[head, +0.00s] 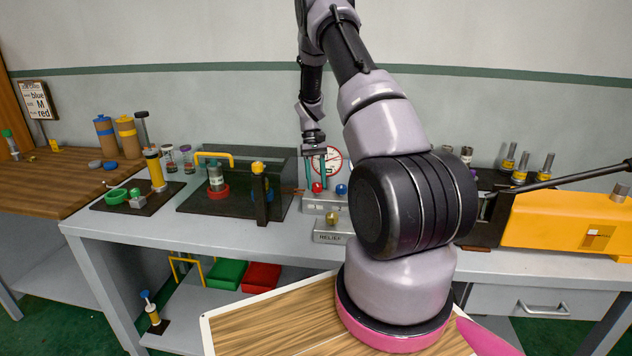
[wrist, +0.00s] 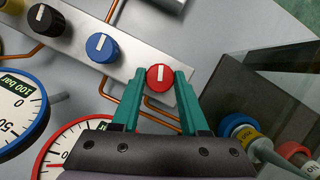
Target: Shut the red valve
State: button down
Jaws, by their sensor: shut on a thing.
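The red valve (wrist: 159,77) is a round red knob with a white line on a grey manifold bar. In the wrist view its white line runs nearly up and down. My gripper (wrist: 160,82) has its two teal fingers on either side of the knob, shut on it. In the head view the red valve (head: 317,188) sits on the grey block, with my gripper (head: 316,183) pointing down over it.
A blue knob (wrist: 101,47) and a black knob (wrist: 46,21) share the bar. A red-rimmed gauge (wrist: 66,148) and a blue-rimmed gauge (wrist: 18,108) lie close by. A RELIEF block (head: 333,234) stands in front. A dark open-fronted box (head: 270,165) is to the left.

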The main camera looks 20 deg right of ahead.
jog(key=shift+d+m+t+y, duration=0.1)
jog(key=shift+m+t+y, duration=0.2)
jog(key=shift+m, duration=0.8)
jog(key=shift+d+m+t+y, duration=0.1)
jog(key=shift+m+y, duration=0.3)
jog(key=shift+m, duration=0.7)
jog(key=shift+c, duration=2.1)
grip_release()
jog(key=shift+a, duration=0.1)
jog(key=v, duration=1.1)
jog(key=shift+f, duration=0.1)
